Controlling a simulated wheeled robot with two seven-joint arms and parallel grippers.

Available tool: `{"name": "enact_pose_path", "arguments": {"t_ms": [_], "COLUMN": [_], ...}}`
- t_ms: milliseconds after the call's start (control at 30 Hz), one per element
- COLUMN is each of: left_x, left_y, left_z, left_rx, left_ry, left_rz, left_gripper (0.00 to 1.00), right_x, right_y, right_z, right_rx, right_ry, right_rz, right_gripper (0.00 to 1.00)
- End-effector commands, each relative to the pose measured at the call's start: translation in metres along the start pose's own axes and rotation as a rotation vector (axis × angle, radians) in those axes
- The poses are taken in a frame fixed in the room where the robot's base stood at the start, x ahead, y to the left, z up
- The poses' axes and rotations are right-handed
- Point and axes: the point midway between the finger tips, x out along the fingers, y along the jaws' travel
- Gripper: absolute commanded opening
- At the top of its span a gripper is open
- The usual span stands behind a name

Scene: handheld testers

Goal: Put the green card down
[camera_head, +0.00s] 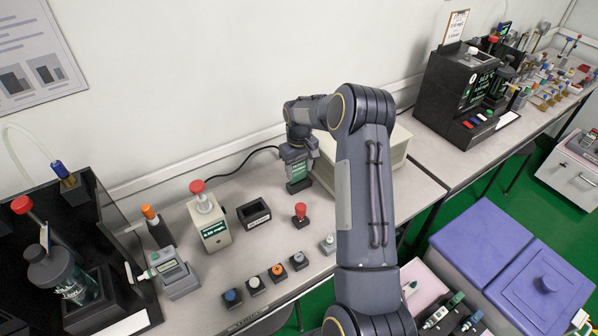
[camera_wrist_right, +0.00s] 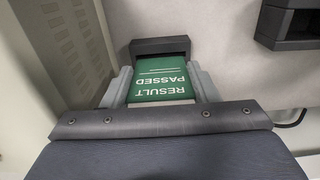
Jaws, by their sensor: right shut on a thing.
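The green card (camera_wrist_right: 160,78) reads "RESULT PASSED" in white letters. My right gripper (camera_wrist_right: 163,86) is shut on it, with a grey finger on each side. The card's far end is at a small black holder (camera_wrist_right: 160,47) and seems to go into its opening; I cannot tell how deep. In the head view the card (camera_head: 296,169) stands roughly upright in my right gripper (camera_head: 296,158), just above the black holder (camera_head: 299,186). My left gripper is not in view.
A second black holder (camera_head: 254,214) stands to the left, with a beige tester (camera_head: 209,222) beside it. A red knob (camera_head: 300,214) stands in front. Several small buttons line the front edge. A beige box (camera_head: 396,148) is close on the right.

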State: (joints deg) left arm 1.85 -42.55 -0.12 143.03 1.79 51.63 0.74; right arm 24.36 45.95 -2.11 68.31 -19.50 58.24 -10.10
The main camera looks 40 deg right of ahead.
Motion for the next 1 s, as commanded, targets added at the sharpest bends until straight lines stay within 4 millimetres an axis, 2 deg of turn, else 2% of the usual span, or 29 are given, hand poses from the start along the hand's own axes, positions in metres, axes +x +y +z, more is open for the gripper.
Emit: {"name": "enact_pose_path", "arguments": {"t_ms": [133, 500, 533, 667, 1000], "left_x": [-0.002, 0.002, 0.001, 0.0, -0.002], "left_y": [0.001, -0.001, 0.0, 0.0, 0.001], "left_z": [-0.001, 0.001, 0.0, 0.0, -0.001], "left_rx": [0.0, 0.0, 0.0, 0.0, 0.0], "left_ry": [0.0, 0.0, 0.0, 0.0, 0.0], "left_rz": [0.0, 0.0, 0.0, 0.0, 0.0], "left_gripper": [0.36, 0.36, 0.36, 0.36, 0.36], "right_x": [0.02, 0.027, 0.025, 0.025, 0.021], "right_y": [-0.001, -0.001, -0.001, -0.001, -0.001], "right_z": [0.001, 0.001, 0.001, 0.001, 0.001], "right_rx": [0.0, 0.0, 0.0, 0.0, 0.0], "right_ry": [-0.003, -0.001, -0.001, -0.001, -0.001], "right_rz": [-0.001, -0.001, -0.001, -0.001, -0.001], "right_gripper": [0.33, 0.33, 0.56, 0.73, 0.76]}}
